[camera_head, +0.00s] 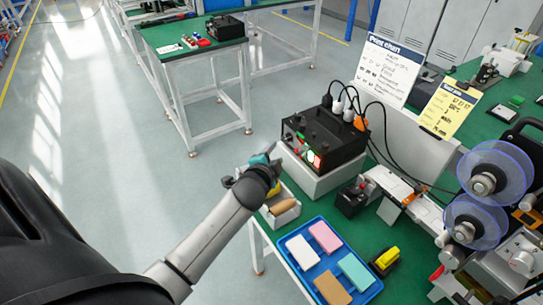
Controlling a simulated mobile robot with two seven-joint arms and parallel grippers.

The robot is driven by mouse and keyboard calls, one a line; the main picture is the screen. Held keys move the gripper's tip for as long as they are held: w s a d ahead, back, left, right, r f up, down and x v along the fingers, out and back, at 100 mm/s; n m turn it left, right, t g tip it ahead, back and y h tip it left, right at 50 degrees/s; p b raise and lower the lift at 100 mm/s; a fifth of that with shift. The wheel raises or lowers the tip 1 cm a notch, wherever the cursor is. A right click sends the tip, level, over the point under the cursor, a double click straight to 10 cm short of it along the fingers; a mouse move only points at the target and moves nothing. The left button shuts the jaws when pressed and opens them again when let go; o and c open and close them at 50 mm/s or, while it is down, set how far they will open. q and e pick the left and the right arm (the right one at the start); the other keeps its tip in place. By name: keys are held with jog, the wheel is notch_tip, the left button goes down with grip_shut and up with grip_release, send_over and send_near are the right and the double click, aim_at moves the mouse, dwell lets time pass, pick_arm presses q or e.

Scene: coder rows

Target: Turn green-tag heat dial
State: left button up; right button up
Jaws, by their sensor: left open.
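The black control box (334,128) stands on a white base on the green bench, with dark knobs and plugs on its top. My left gripper (266,160) is open, just left of the box's front. It appears close to the box, but I cannot tell whether it touches. Its fingers are small and partly hidden by its own wrist. My right gripper is not in view.
A blue tray (372,290) with several coloured blocks lies in front. A small bin (289,215) with a brown-handled tool sits under my wrist. A reel machine (480,185) stands at right. Black cables loop behind the box. The aisle at left is clear.

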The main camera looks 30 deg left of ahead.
pick_arm(q)
jog(key=v, duration=0.3)
dwell(0.6)
